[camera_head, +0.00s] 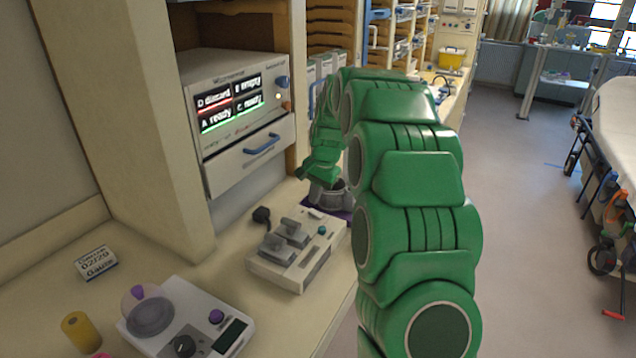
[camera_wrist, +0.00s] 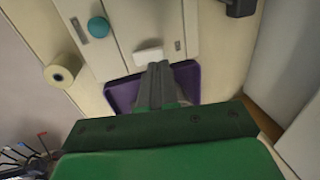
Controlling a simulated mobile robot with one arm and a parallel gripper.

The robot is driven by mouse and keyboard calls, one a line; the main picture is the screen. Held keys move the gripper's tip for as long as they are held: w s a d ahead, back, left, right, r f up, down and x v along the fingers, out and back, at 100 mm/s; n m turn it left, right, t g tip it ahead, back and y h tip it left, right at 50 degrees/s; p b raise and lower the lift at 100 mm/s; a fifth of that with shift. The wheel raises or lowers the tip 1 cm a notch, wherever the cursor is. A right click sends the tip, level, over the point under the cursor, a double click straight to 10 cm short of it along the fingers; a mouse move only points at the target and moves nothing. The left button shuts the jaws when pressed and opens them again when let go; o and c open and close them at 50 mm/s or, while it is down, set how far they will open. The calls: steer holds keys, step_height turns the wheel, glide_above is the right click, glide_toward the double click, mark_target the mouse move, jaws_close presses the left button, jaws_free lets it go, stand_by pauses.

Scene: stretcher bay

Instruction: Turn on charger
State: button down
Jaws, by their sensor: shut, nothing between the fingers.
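The charger (camera_head: 290,262) is a pale box on the counter with two grey blocks in its top and a teal knob (camera_head: 322,230) near its right end. In the wrist view, the charger (camera_wrist: 120,45) fills the top, with its teal knob (camera_wrist: 98,27) and a small white switch-like piece (camera_wrist: 149,55) at the near edge. My gripper (camera_wrist: 160,68) is shut and empty, its fingertips just below this white piece; I cannot tell whether they touch it. In the head view my gripper is behind the charger, partly hidden by my green arm.
A purple tray (camera_wrist: 190,75) lies under my fingers. A yellow roll (camera_wrist: 60,75) stands to the left in the wrist view. A scale (camera_head: 190,325) stands in front of the charger, and a display unit (camera_head: 235,100) behind it. The floor at right is clear before a stretcher (camera_head: 615,130).

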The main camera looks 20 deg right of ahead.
mark_target(313, 211)
steer(key=shift+w+a+f, duration=0.1)
steer(key=shift+a+f, duration=0.05)
steer(key=shift+f, duration=0.65)
steer(key=shift+w+a+f, duration=0.1)
steer(key=shift+f, duration=0.7)
steer(key=shift+w+f, duration=0.15)
steer(key=shift+f, duration=0.1)
steer(key=shift+s+d, duration=0.1)
steer(key=shift+s, duration=0.1)
steer(key=shift+s+d+g, duration=0.3)
steer(key=shift+s+d, duration=0.15)
step_height(313, 211, up, 14)
steer(key=s+d, duration=0.2)
